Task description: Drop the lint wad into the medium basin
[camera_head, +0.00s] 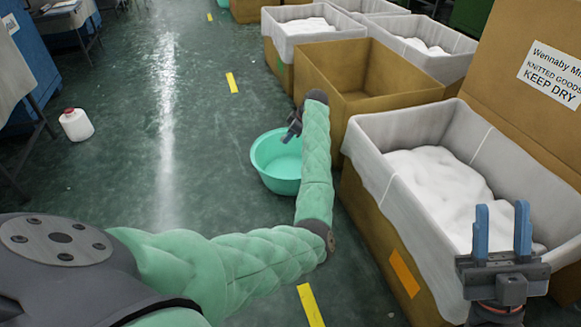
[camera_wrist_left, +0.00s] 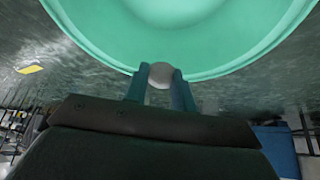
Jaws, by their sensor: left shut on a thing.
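A green round basin (camera_head: 276,176) stands on the floor, partly hidden behind my left arm. My left gripper (camera_head: 292,131) is over its far side in the head view. In the left wrist view the gripper (camera_wrist_left: 159,84) is shut on a small pale grey lint wad (camera_wrist_left: 160,74), held between the fingertips. The basin (camera_wrist_left: 222,60) fills the top of that view, its rim just beyond the fingers. The wad cannot be made out in the head view. My right gripper (camera_head: 502,230) is open and empty, at the lower right in front of a lined bin.
Lined cardboard bins with white contents (camera_head: 437,172) stand along the right. An open brown box (camera_head: 375,85) is just behind the basin. A white jug with a red cap (camera_head: 76,124) stands on the floor at left. The floor left of the basin is clear.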

